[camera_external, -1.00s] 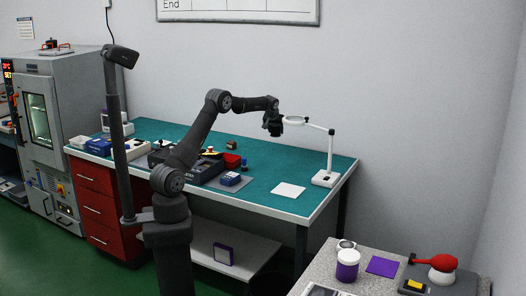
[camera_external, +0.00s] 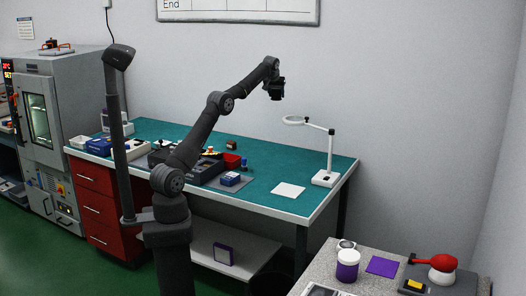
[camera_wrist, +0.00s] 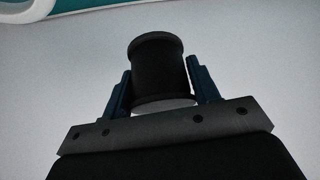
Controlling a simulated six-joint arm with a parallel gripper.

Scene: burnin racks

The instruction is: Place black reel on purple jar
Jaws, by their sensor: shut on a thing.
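The black reel (camera_wrist: 158,68) sits between the two blue fingers of my gripper (camera_wrist: 160,88) in the wrist view, with a finger against each side. In the external view my gripper (camera_external: 276,96) is raised high above the green bench, and the reel is too dark and small there to tell from it. The purple jar (camera_external: 347,266) with a white lid stands upright on the speckled grey table at the lower right, far from my gripper.
A white ring lamp (camera_external: 328,178) stands on the green bench (camera_external: 262,200) below my gripper. The air around my gripper is clear.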

